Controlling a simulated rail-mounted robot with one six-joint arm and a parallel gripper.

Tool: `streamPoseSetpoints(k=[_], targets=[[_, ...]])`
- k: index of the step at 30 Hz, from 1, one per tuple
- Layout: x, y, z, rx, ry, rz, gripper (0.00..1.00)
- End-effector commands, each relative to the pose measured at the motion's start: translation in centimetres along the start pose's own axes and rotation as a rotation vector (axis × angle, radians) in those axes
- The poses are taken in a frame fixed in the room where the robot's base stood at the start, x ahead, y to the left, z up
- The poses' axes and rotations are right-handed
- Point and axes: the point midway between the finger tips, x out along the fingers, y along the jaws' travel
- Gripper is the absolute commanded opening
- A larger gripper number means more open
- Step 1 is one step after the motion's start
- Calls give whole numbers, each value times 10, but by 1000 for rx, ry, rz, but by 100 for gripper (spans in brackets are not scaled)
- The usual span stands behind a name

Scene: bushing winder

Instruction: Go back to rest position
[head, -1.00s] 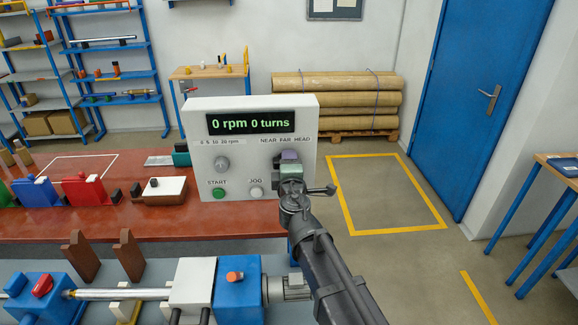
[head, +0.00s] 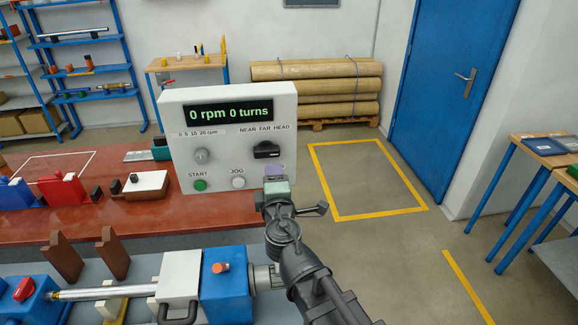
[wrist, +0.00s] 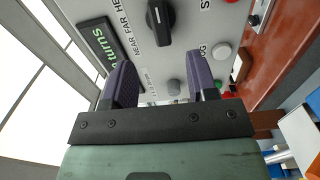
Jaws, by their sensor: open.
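My gripper (wrist: 160,85) is open and empty, its two purple fingers apart in the wrist view. In the head view, my gripper (head: 274,172) is in front of the lower right of the white control box (head: 225,165), below the black selector knob (head: 266,150). The knob also shows ahead of the fingers in the wrist view (wrist: 160,20), with a gap between. The box's display (head: 228,112) reads 0 rpm 0 turns. A green START button (head: 200,186) and a pale JOG button (head: 238,183) are on its face.
The winder's blue and white headstock (head: 224,274) and steel mandrel (head: 105,291) stand at the front left. The red bench (head: 90,222) carries the box and several small items. Floor inside the yellow outline (head: 365,175) is clear. Blue tables (head: 545,150) stand at right.

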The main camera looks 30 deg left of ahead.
Motion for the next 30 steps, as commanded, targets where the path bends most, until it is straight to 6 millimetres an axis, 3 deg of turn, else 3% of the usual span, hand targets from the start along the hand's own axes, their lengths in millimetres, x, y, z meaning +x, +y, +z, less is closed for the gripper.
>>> streamPoseSetpoints(k=[5,8,11,12,14,15,19,21,24,27,30], targets=[[0,-1,10,16,-54,-5,53],[-11,-19,44,190,-259,-87,53],[-40,-67,113,440,-577,-260,53],[-56,-89,144,538,-710,-337,53],[-86,-122,188,687,-905,-459,53],[-110,-143,214,791,-1034,-546,53],[-200,-198,282,1190,-1403,-840,53],[-236,-211,308,1388,-1510,-929,53],[-268,-219,349,1575,-1588,-908,53],[-290,-221,382,1641,-1653,-839,53],[-298,-221,395,1664,-1677,-812,53]])
